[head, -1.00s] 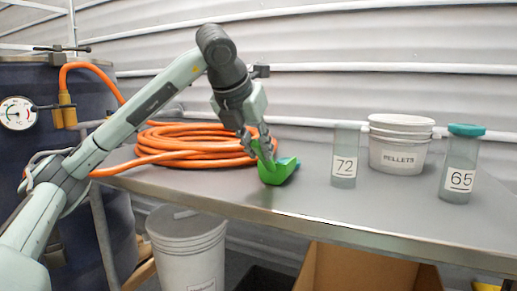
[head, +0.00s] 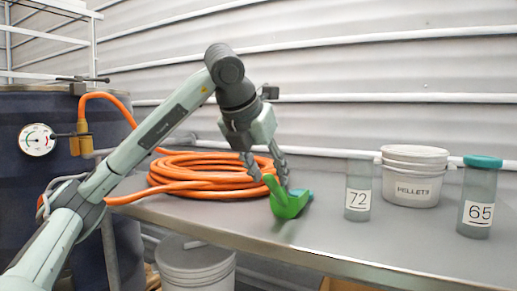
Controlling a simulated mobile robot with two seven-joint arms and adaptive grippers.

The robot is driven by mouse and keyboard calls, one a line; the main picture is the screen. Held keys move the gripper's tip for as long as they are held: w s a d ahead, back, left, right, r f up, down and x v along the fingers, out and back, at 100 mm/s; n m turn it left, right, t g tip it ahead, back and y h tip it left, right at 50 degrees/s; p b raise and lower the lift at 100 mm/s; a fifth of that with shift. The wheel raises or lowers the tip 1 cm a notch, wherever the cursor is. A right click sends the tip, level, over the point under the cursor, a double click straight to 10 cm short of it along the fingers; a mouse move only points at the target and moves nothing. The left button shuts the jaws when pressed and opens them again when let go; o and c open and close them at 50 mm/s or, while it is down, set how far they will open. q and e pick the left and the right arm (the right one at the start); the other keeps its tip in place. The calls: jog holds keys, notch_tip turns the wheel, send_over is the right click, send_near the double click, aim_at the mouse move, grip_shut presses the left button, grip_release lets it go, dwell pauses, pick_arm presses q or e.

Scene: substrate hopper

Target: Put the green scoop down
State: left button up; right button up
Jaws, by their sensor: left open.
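The green scoop (head: 288,206) rests on the grey table (head: 320,237), between the hose coil and the jar marked 72. Its handle end points up toward my gripper. My left gripper (head: 266,172) is open, pointing down, with its fingers at the upper part of the scoop. One finger shows on each side of the handle; I cannot tell whether either touches it. My right gripper is not in view.
An orange hose coil (head: 205,172) lies left of the scoop. On the right stand a clear jar marked 72 (head: 358,190), a white pellets tub (head: 414,177) and a teal-lidded jar marked 65 (head: 479,198). A white bucket (head: 195,265) stands below the table.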

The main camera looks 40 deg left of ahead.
pick_arm(q)
jog(key=p+v, duration=0.3)
jog(key=v, duration=0.6)
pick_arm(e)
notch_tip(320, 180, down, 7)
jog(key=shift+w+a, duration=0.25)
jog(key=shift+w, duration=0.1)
pick_arm(q)
jog(key=shift+s, duration=0.1)
